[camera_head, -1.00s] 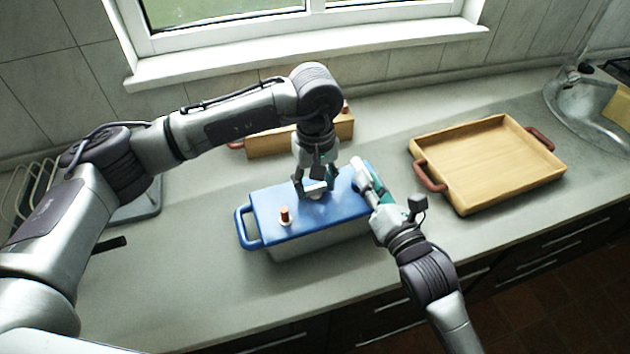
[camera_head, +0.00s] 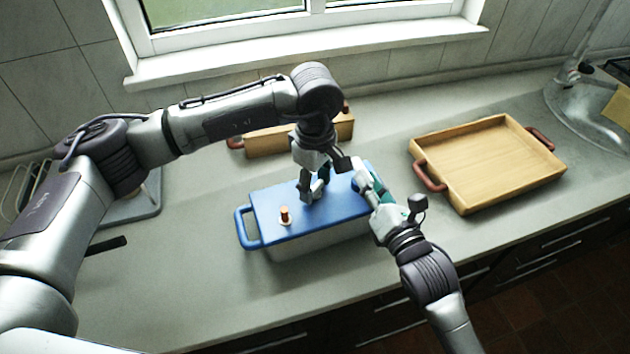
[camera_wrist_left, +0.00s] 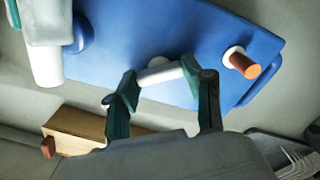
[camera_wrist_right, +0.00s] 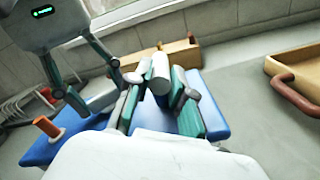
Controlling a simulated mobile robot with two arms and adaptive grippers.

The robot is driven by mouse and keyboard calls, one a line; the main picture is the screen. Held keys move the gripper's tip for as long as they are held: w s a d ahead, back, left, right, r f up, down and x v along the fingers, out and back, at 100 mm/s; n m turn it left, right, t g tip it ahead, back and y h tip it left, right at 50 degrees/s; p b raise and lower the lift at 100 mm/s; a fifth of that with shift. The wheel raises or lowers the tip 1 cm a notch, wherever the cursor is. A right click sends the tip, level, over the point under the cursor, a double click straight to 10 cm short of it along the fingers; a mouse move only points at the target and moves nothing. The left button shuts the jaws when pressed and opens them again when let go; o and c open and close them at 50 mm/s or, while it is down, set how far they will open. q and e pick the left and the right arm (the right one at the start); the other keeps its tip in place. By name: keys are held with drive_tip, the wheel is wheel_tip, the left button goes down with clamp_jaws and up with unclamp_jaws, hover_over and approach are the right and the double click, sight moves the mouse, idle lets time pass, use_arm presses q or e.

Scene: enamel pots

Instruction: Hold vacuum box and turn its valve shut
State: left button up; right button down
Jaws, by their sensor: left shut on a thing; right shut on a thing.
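The vacuum box has a blue lid (camera_head: 262,207), a pale body and a blue loop handle (camera_head: 243,228) at its left end. An orange-brown knob (camera_head: 285,214) with a white base stands upright on the lid and also shows in the left wrist view (camera_wrist_left: 241,62). My left gripper (camera_head: 312,194) points down at the lid's middle.
A wooden tray (camera_head: 490,165) with reddish-brown handles lies to the right. A wooden box (camera_head: 270,142) stands behind the vacuum box. A dish rack (camera_head: 20,180) is at the left and a sink (camera_head: 590,110) at the far right. The counter in front is clear.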

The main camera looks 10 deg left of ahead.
sight(315, 186)
use_arm(q)
drive_tip(key=n, duration=0.5)
drive_tip(key=shift+n, duration=0.3)
drive_tip(key=n, duration=0.5)
drive_tip(key=shift+w+n, duration=0.1)
drive_tip(key=shift+n, duration=0.2)
drive_tip(key=o, duration=1.2)
drive_tip(key=shift+c, duration=0.2)
wheel_tip(315, 186, up, 12)
use_arm(e)
drive_tip(key=c, duration=0.9)
unclamp_jaws()
drive_tip(key=shift+c, duration=0.2)
